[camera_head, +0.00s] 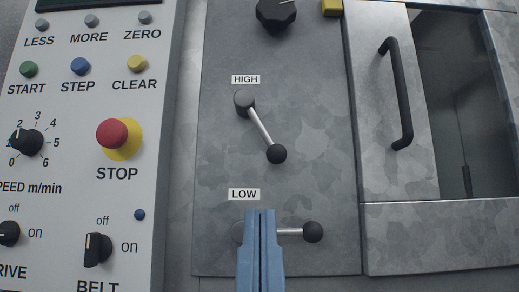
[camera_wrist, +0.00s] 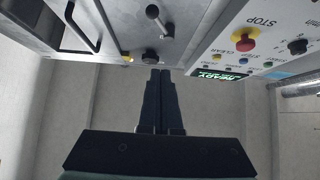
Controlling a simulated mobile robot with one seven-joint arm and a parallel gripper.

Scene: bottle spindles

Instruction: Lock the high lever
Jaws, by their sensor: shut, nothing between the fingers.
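The high lever (camera_head: 261,127) is on the grey metal panel under the "HIGH" label (camera_head: 245,79). Its arm slants down and right from the round hub to a black ball end. It also shows at the top of the wrist view (camera_wrist: 160,22). The low lever (camera_head: 297,232) lies level, its ball end pointing right. My blue gripper (camera_head: 260,212) is shut and empty, its fingers side by side. In the head view it overlaps the low lever's left part, below the high lever, and hides most of that hub. In the wrist view the fingertips (camera_wrist: 159,72) appear near a black rotary knob (camera_wrist: 150,57).
A control panel with a red stop button (camera_head: 112,135) and several knobs is on the left. A black door handle (camera_head: 401,95) stands out on the right, beside a dark window (camera_head: 465,110). The black rotary knob (camera_head: 276,12) is above the high lever.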

